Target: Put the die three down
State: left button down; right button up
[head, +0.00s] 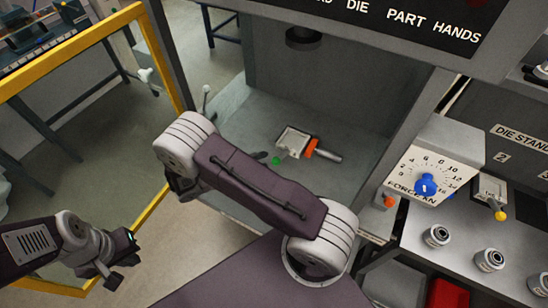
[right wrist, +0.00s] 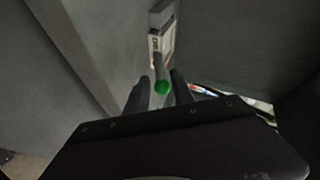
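A flat pale die block (head: 294,141) with a green-knobbed handle (head: 276,160) lies on the grey press floor. It also shows in the right wrist view (right wrist: 154,42), with its green knob (right wrist: 161,88) seen between my right fingers. My right gripper (right wrist: 158,90) is open; contact with the knob cannot be told. In the head view its fingers are hidden behind my arm. My left gripper (head: 126,266) appears open and empty at the lower left. Another die with a yellow knob (head: 500,215) sits at the die stand on the right. I cannot read which die is number three.
An orange-and-grey tool (head: 324,153) lies beside the pale block. A yellow frame (head: 75,45) borders the press on the left. A force dial (head: 426,184), several round fittings (head: 489,259) and a red box (head: 447,294) are at the right.

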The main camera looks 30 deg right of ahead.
jog(key=s+a+r+n+y, duration=0.2)
jog(key=s+n+y, duration=0.3)
jog(key=n, duration=1)
jog(key=s+a+r+n+y, duration=0.3)
jog(key=n+y, duration=0.6)
jog(key=n, duration=0.6)
jog(key=shift+s+a+n, duration=0.4)
jog(key=shift+s+a, duration=0.3)
jog(key=shift+s, duration=0.25)
jog(key=shift+r, duration=0.1)
